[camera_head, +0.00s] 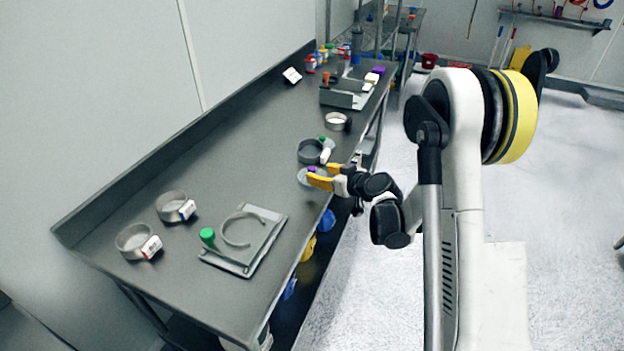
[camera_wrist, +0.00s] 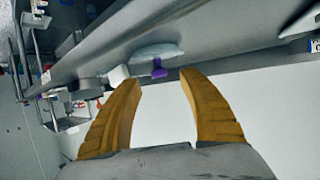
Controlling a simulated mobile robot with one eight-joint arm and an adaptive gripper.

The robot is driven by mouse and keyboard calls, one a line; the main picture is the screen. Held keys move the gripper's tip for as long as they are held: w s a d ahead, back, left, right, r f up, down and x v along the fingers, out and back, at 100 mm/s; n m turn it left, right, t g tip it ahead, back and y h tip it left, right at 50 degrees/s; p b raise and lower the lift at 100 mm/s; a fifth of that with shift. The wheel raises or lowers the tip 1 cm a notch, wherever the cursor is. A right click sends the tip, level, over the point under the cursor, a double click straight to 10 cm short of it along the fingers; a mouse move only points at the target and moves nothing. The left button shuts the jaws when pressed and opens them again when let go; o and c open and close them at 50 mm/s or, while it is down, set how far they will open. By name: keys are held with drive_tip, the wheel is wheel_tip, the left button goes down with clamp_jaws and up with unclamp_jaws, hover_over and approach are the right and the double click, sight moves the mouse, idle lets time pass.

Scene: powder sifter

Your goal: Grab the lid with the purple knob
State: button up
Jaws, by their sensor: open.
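The lid (camera_head: 303,180) is a pale round disc with a purple knob (camera_head: 311,169). It lies on the grey table near its right edge, partly hidden by a finger of my gripper. In the wrist view the lid (camera_wrist: 150,52) lies just past the fingertips, with its purple knob (camera_wrist: 158,68) between the two finger lines. My gripper (camera_head: 318,172) is open, its yellow fingers at the table's edge close to the knob. In the wrist view my gripper (camera_wrist: 160,78) has nothing between its fingers. I cannot tell whether a finger touches the lid.
A grey ring sieve (camera_head: 309,151) and a lid with a green knob (camera_head: 325,142) sit just beyond. A plate with a green-knobbed clamp (camera_head: 245,240) lies nearer. Two ring sieves (camera_head: 172,206) (camera_head: 133,241) stand at the left. The table's middle is clear.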

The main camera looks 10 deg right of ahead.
sight(314, 169)
drive_tip(key=b+x, duration=0.1)
drive_tip(key=x, duration=0.4)
drive_tip(key=shift+w+b, duration=0.25)
drive_tip(key=shift+b, duration=0.15)
drive_tip(key=shift+r, duration=0.1)
drive_tip(key=shift+c, duration=0.4)
clamp_jaws()
